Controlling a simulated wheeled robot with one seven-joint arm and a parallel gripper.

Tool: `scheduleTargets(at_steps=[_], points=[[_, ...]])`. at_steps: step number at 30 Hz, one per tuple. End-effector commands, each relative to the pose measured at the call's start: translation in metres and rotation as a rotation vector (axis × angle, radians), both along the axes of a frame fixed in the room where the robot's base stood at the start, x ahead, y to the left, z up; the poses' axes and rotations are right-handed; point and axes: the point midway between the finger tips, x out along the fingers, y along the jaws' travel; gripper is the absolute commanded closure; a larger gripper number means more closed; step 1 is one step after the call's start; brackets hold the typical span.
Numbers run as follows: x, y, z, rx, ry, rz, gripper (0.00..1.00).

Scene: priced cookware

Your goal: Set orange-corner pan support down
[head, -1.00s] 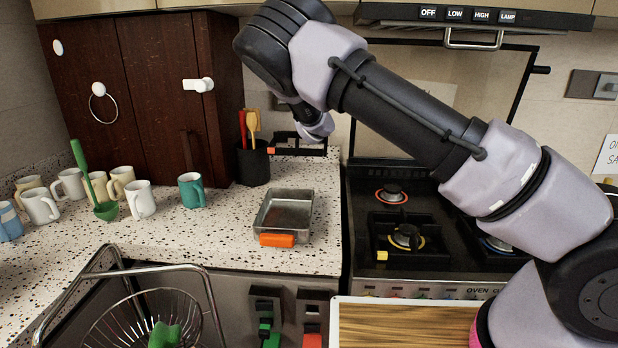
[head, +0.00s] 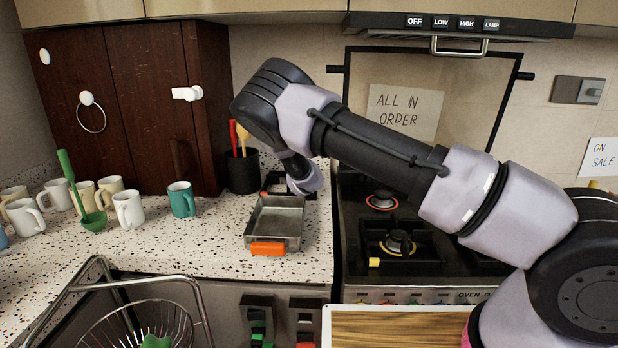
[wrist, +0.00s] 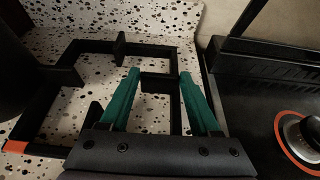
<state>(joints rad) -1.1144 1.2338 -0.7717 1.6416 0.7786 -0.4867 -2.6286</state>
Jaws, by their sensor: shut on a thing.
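The pan support (wrist: 120,50) is a black open square frame with short inward prongs and one orange corner (wrist: 16,146) at the lower left in the wrist view. In the head view the pan support (head: 309,193) is low over the counter behind the metal tray, partly hidden by the tray and my arm. I cannot tell whether it touches the counter. My gripper (wrist: 160,82) has teal fingers over the frame's near right part and is shut on it. The fingertips are hidden in the head view.
The metal tray (head: 273,222) with an orange handle stands just in front. A dark utensil pot (head: 242,172) is close on the left. The stove (head: 425,250) adjoins the counter's right edge. Several mugs and a green ladle (head: 95,221) stand further left.

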Motion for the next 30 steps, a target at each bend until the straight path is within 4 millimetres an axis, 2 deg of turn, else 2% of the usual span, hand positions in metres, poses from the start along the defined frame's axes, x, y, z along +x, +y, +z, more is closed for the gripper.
scheduleTargets(at_steps=[6, 7, 8, 9, 20, 23, 30], points=[[0.0, 0.0, -0.003, -0.001, -0.001, 0.0, 1.0], [0.0, 0.0, -0.002, -0.001, 0.0, 0.0, 0.25], [0.0, 0.0, -0.002, -0.001, 0.0, 0.0, 0.14], [0.0, 0.0, -0.002, -0.001, 0.0, 0.0, 0.07], [0.0, 0.0, 0.001, 0.001, 0.0, 0.0, 0.07], [-0.011, 0.001, 0.004, -0.002, 0.001, 0.001, 0.07], [-0.058, 0.001, 0.024, -0.002, 0.001, 0.003, 0.07]])
